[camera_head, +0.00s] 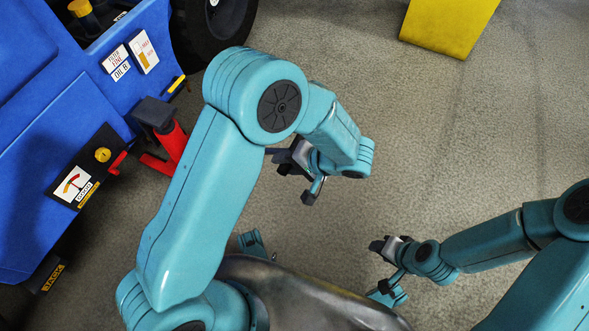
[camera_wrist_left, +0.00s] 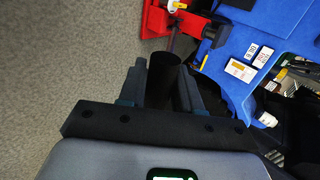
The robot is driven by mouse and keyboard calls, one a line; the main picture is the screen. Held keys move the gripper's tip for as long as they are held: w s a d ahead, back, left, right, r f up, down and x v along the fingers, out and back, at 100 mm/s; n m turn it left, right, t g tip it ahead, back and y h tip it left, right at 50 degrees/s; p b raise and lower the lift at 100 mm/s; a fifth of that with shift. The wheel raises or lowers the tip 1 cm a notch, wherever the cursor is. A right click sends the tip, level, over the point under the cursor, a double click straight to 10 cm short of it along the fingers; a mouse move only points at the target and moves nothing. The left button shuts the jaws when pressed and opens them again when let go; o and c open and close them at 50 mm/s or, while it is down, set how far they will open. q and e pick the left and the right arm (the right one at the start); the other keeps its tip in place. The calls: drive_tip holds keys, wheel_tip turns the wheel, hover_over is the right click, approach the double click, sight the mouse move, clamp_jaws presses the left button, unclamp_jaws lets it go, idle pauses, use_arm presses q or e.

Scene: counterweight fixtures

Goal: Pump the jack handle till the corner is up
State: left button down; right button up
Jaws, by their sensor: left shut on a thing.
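The red jack (camera_head: 174,143) stands at the edge of the blue machine body (camera_head: 70,130) in the head view, its black saddle (camera_head: 155,112) close against the body; I cannot tell if they touch. The red jack also shows at the top of the left wrist view (camera_wrist_left: 190,20). A black handle grip (camera_wrist_left: 162,78) on a thin rod extends from it. My left gripper (camera_head: 287,160) is shut on this grip, with a finger on each side in the left wrist view (camera_wrist_left: 160,92). In the head view my arm hides most of the handle. My right gripper (camera_head: 384,247) is away at the lower right, apparently empty.
A dial panel (camera_head: 72,186) with a yellow knob (camera_head: 102,155) sits on the blue body. A black tyre (camera_head: 222,22) is at the top. A yellow block (camera_head: 447,25) lies at the upper right. The grey floor between is clear.

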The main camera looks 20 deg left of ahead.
use_arm(q)
drive_tip(key=w+a+r+h+p, duration=0.1)
drive_tip(key=a+r+h+p, duration=0.3)
drive_tip(key=a+r+p, duration=0.4)
drive_tip(key=a+r, duration=0.4)
drive_tip(key=c, duration=0.7)
unclamp_jaws()
drive_tip(key=shift+r, duration=0.1)
drive_tip(key=p+v, duration=0.1)
drive_tip(key=v, duration=0.2)
drive_tip(key=p+v, duration=0.2)
drive_tip(key=v, duration=0.2)
drive_tip(key=shift+w+d, duration=0.1)
drive_tip(key=shift+d, duration=0.3)
drive_tip(key=shift+f, duration=0.2)
